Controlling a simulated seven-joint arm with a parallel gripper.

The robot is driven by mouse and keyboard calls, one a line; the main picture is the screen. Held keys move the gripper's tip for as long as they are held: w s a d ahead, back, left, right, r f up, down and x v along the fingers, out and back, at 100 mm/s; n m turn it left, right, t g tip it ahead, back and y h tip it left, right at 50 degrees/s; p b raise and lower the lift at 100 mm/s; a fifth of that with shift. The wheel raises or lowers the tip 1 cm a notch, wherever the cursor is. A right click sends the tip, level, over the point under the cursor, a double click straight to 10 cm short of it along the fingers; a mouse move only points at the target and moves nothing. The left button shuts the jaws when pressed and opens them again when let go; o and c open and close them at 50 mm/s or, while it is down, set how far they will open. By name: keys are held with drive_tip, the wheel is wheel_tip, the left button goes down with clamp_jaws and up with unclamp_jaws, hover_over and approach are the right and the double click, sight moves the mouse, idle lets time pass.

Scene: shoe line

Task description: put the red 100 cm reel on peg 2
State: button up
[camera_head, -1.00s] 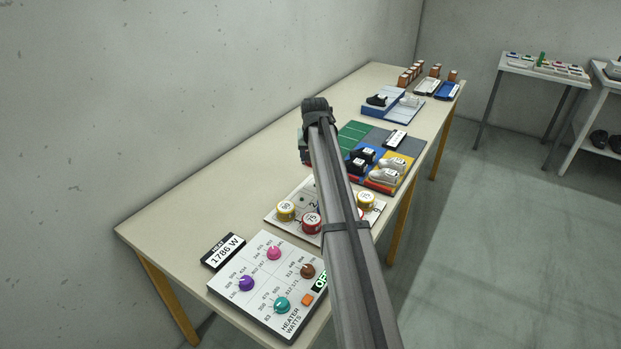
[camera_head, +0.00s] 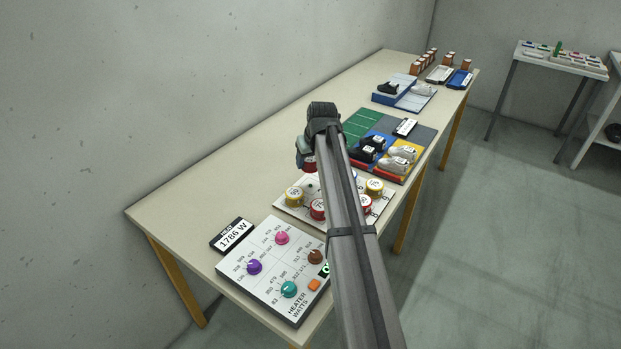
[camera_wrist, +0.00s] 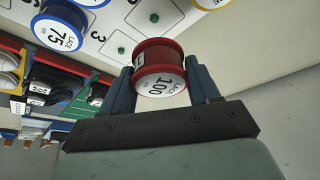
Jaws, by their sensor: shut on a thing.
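My gripper (camera_head: 307,158) is shut on a red reel (camera_wrist: 158,70), whose white label reads 100. In the wrist view the reel sits between the two blue fingers, its label facing the camera. In the head view part of the red reel (camera_head: 309,168) shows below the gripper, above the white peg board (camera_head: 283,205). In the wrist view the board has two bare green pegs (camera_wrist: 154,18), (camera_wrist: 121,50); a 3 is printed near the lower one. I cannot tell which peg is 2. My arm hides part of the board in the head view.
A blue 75 reel (camera_wrist: 60,28) and a yellow reel (camera_wrist: 213,3) stand on the board. The head view shows another yellow reel (camera_head: 294,197) and a red reel (camera_head: 318,209). The heater panel (camera_head: 268,270) is in front, a shoe tray (camera_head: 393,160) behind. Bare table lies left.

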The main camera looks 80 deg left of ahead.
sight(314, 164)
drive_tip(key=shift+f, duration=3.25)
drive_tip(key=shift+f, duration=0.5)
drive_tip(key=o, duration=1.1)
drive_tip(key=shift+c, duration=0.2)
drive_tip(key=shift+r, duration=0.5)
drive_tip(key=v, duration=1.2)
